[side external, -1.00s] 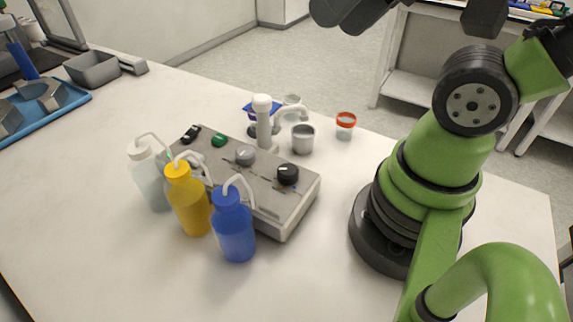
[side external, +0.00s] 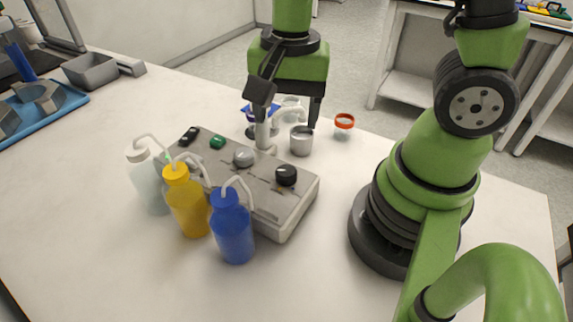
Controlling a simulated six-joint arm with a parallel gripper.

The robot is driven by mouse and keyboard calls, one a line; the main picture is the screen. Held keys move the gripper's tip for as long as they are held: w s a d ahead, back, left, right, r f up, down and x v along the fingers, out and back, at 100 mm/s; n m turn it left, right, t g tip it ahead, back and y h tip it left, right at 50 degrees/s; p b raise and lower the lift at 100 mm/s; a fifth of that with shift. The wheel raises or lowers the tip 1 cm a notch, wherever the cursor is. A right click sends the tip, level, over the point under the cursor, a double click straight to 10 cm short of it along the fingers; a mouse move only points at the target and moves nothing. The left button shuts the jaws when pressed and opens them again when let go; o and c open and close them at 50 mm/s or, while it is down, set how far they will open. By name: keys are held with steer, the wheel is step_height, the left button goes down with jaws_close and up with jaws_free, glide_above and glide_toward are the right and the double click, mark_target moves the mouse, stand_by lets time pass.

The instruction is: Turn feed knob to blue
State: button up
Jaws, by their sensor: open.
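The grey control box (side external: 284,222) stands mid-table. On its top are a black knob (side external: 286,175) at the right, a grey knob (side external: 243,156) in the middle, a green knob (side external: 217,142) and a black switch (side external: 189,135) toward the left. Which one is the feed knob I cannot tell. A blue bottle (side external: 232,230), a yellow bottle (side external: 187,203) and a white bottle (side external: 146,180) stand along its front and hide part of it. My gripper (side external: 287,118) is open, pointing down above the box's back edge, around the white spout (side external: 262,130) as seen here, touching none of the knobs.
A metal cup (side external: 301,140) and a red-lidded jar (side external: 344,122) stand behind the box. A blue item (side external: 247,109) lies partly hidden behind the spout. A blue tray (side external: 72,99) and grey bin (side external: 91,68) are at the far left. The table's front left is clear.

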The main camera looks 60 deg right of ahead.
mark_target(286, 170)
step_height(286, 170, down, 2)
steer(key=shift+f+m+g, duration=0.15)
steer(key=shift+m+g, duration=0.15)
step_height(286, 170, down, 9)
steer(key=shift+f, duration=0.1)
stand_by(0.3)
steer(key=c, duration=0.9)
steer(key=shift+c, duration=0.2)
